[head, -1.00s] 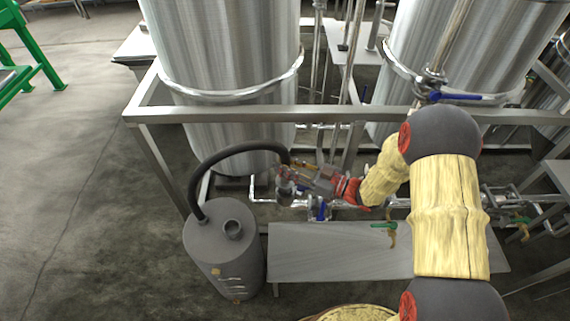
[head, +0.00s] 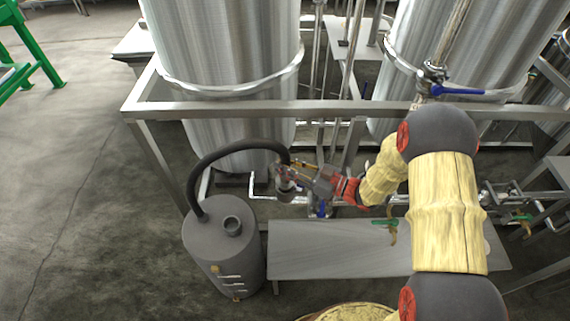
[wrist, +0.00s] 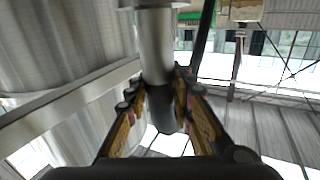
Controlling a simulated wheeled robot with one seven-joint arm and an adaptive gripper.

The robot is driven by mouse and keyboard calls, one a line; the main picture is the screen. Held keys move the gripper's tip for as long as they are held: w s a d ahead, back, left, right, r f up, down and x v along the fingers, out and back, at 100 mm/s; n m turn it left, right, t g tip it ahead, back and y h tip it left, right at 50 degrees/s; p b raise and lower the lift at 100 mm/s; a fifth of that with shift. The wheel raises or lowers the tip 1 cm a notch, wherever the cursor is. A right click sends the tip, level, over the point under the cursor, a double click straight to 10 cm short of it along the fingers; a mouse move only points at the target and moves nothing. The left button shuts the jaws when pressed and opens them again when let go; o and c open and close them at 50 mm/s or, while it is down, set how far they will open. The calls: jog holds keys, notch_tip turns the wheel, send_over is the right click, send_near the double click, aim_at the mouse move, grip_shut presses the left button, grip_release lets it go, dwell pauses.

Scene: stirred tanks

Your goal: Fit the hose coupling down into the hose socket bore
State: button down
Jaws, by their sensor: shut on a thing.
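The hose coupling (head: 286,190) is a pale metal cylinder at the free end of the black hose. My gripper (head: 286,173) is shut on it, in the air behind and to the right of the grey tank in the head view. In the wrist view the coupling (wrist: 157,50) is a grey cylinder between the two fingers (wrist: 158,100). The hose socket (head: 232,226) is a short open pipe with a dark bore on top of the grey cylindrical tank. The coupling is apart from it. The socket is not recognisable in the wrist view.
The black hose (head: 228,151) arches from the top of the grey tank (head: 226,265) to my gripper. A low metal bench (head: 330,252) stands right of the tank. A steel frame rail (head: 330,110) and large steel vessels stand behind.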

jog(key=shift+f, duration=0.3)
jog(key=c, duration=1.5)
grip_release()
jog(key=shift+o, duration=0.2)
jog(key=shift+s+d, duration=0.1)
jog(key=v, duration=1.1)
jog(key=shift+s+d, duration=0.15)
jog(key=shift+d, duration=0.2)
